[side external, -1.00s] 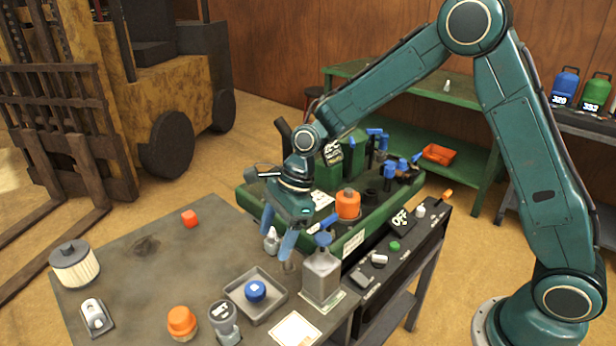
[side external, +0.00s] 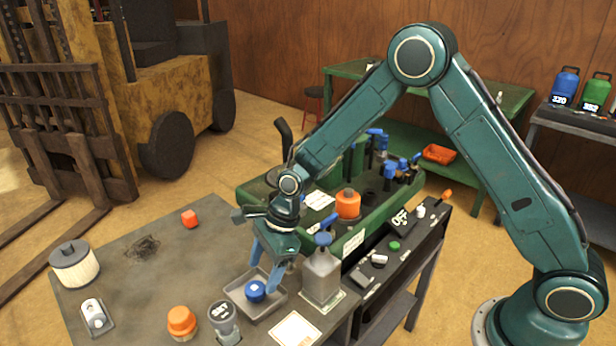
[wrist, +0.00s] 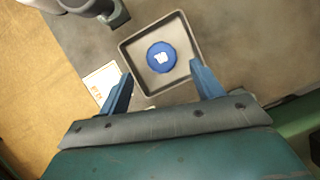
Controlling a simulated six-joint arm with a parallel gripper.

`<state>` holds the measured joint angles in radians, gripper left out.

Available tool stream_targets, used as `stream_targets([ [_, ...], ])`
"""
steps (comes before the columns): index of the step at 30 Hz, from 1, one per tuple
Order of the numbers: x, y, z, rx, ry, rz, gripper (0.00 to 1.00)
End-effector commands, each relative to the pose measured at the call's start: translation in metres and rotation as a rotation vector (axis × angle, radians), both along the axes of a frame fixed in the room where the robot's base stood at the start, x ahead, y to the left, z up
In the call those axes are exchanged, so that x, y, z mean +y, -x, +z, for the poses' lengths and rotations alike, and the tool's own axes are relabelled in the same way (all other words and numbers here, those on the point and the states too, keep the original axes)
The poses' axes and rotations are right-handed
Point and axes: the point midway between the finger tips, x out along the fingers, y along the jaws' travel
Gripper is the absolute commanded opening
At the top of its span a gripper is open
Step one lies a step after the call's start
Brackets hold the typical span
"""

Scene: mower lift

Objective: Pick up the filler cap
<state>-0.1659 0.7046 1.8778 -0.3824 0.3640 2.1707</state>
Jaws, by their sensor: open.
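A round blue cap (side external: 256,291) with a white mark on top, which I take for the filler cap, lies in a shallow square grey tray (side external: 238,292) on the dark table. My gripper (side external: 264,276) is open, its blue fingers pointing down just above and behind the cap. In the wrist view, the blue cap (wrist: 161,57) lies just beyond the gap between my fingertips (wrist: 162,70), inside the tray (wrist: 127,59). Nothing is between the fingers, and I see no contact with the cap.
A grey bottle with a blue top (side external: 322,272) stands close right of my gripper. A grey-topped container (side external: 223,320) and an orange-capped jar (side external: 181,322) stand in front of the tray. A white card (side external: 295,330) lies nearby. The table's left middle is mostly clear.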

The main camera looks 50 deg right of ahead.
Motion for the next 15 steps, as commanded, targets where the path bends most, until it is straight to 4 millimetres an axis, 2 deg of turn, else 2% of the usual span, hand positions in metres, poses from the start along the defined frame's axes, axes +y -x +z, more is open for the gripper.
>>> stream_targets([
  [8,0.001,-0.001,-0.003,0.0,0.0,0.0,0.66],
  [15,0.007,-0.003,-0.019,0.001,0.001,0.0,0.66],
])
